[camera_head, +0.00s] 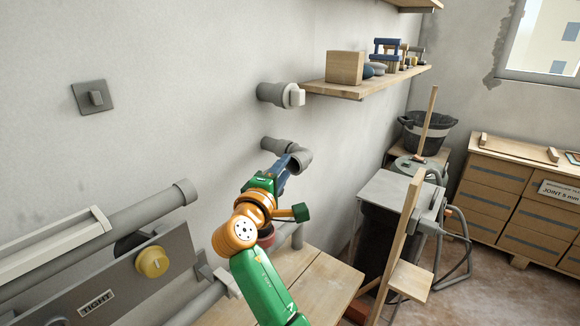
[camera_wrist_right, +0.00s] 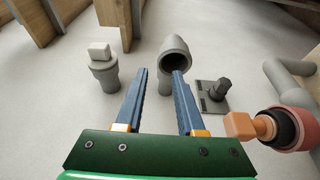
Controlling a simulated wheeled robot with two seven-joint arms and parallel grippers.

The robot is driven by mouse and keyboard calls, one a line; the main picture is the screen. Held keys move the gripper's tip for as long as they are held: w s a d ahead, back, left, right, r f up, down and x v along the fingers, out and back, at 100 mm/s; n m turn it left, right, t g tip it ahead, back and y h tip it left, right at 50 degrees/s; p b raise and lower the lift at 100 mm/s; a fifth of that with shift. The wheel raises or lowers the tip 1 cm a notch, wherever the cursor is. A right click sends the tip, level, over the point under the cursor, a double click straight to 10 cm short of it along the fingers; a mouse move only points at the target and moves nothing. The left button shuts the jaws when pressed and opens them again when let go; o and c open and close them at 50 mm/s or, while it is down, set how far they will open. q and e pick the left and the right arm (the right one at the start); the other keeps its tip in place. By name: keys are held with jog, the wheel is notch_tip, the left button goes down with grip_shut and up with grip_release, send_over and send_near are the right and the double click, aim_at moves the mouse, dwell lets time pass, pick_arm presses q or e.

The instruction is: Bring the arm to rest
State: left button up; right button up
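My right arm comes up from the bottom of the head view. Its gripper (camera_head: 286,164) is by the wall, in front of a grey pipe elbow (camera_head: 301,158). In the right wrist view the two blue fingers of this gripper (camera_wrist_right: 160,76) stand apart with nothing between them. The open end of the pipe elbow (camera_wrist_right: 175,52) shows just beyond the fingertips. Whether a finger touches it I cannot tell. My left gripper is in neither view.
A wooden bench (camera_head: 325,285) lies below my arm. A panel with a yellow knob (camera_head: 152,262) is at left. An upright plank (camera_head: 400,235) stands at right.

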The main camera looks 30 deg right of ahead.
jog(key=shift+s+a, duration=0.45)
jog(key=shift+f, duration=0.1)
